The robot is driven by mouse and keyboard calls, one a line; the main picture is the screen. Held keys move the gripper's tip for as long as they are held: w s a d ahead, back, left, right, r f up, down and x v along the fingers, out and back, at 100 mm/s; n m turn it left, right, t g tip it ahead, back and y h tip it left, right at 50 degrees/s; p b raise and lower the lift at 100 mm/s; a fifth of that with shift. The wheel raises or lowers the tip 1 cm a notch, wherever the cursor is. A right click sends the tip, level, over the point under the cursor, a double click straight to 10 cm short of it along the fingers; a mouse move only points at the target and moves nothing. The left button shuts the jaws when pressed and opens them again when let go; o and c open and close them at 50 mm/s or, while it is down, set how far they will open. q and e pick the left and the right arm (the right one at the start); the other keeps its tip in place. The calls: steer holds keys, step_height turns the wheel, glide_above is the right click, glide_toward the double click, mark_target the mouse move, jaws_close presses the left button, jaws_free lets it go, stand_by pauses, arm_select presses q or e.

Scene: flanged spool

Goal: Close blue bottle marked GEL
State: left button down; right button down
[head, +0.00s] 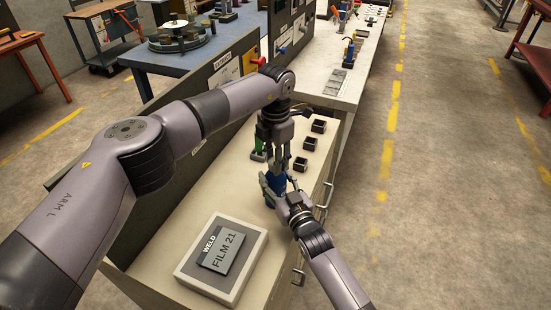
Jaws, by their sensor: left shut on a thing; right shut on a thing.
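The blue bottle (276,184) stands on the cream bench top, mostly hidden by my grippers. Its GEL marking cannot be read from here. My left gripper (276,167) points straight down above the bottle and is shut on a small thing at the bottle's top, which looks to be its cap. The fingers hide that thing, so I cannot tell whether it touches the bottle's neck. My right gripper (279,190) reaches in from the lower right and is shut on the bottle's body. The bottle looks about upright.
A green bottle (258,150) stands just behind, close to my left gripper. Several small black boxes (309,143) line the bench's right side. A grey tray (236,288) with a plate reading WELD FILM 21 lies in front. A dark panel (222,85) borders the bench's left side.

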arm_select(q)
steer(key=m, duration=1.2)
steer(key=c, duration=1.1)
jaws_free()
steer(key=shift+r, duration=0.1)
arm_select(e)
steer(key=c, duration=0.6)
jaws_free()
arm_select(q)
step_height(320, 180, up, 12)
steer(key=shift+f, duration=0.1)
